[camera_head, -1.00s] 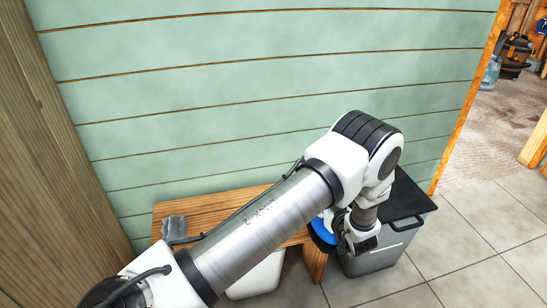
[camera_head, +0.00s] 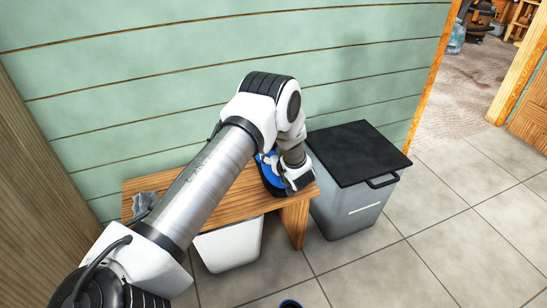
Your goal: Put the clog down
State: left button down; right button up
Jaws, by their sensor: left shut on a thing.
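My left gripper (camera_head: 295,180) is over the right end of the wooden bench (camera_head: 240,202). It is shut on a blue and black thing, which looks like the clog (camera_head: 267,170). The gripper and wrist hide much of the clog. It shows on the left side of the fingers, above the bench top. I cannot tell whether it touches the wood.
A grey bin with a black lid (camera_head: 355,150) stands just right of the bench. A white tub (camera_head: 230,246) is under the bench. A grey crumpled thing (camera_head: 143,201) lies at the bench's left end. Tiled floor is clear on the right.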

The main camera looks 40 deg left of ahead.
pick_arm(q)
jog(key=shift+r, duration=0.1)
jog(key=shift+c, duration=1.2)
grip_release()
